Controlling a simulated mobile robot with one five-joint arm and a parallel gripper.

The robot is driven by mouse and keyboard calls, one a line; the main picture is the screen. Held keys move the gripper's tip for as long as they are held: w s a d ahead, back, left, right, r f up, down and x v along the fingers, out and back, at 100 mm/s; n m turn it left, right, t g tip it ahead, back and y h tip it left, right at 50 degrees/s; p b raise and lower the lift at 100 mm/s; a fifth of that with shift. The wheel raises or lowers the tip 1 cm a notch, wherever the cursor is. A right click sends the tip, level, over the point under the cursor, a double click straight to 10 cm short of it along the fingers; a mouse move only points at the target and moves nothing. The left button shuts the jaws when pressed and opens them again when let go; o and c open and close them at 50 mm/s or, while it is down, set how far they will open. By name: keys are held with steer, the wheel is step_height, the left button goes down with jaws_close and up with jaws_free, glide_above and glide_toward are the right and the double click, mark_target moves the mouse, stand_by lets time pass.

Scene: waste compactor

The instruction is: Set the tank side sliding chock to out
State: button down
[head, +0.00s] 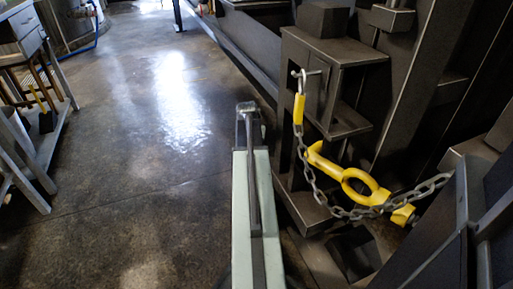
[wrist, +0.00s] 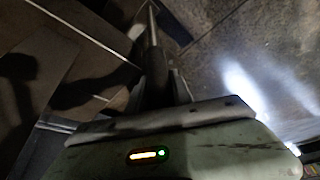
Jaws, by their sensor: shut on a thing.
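In the wrist view my gripper (wrist: 157,82) is shut on a dark, slender bar (wrist: 153,45), which runs up and away between its fingers. I cannot tell for sure whether this bar belongs to the tank side sliding chock. In the head view my pale green arm reaches forward at the middle bottom, and the gripper's fingers cannot be made out. A yellow piece with a ring (head: 365,187) hangs on a grey chain (head: 350,212) to the right of my arm. No part is clearly marked as the chock, and its position cannot be read.
Dark steel framework (head: 325,60) of the machine stands close on the right. A yellow-sleeved hook (head: 299,107) holds the chain's upper end at a small metal pin. The shiny concrete floor (head: 150,130) is open on the left. A workbench (head: 25,130) stands at the far left.

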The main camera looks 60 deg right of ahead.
steer(key=w+d, duration=0.6)
steer(key=w, duration=0.1)
steer(key=shift+d, duration=0.2)
steer(key=shift+r, duration=0.1)
steer(key=c, duration=1.1)
jaws_free()
steer(key=shift+w, duration=0.1)
steer(key=shift+a, duration=0.15)
steer(key=shift+a, duration=0.1)
steer(key=p+v, duration=0.7)
steer(key=shift+a+r, duration=0.1)
steer(key=shift+r, duration=0.2)
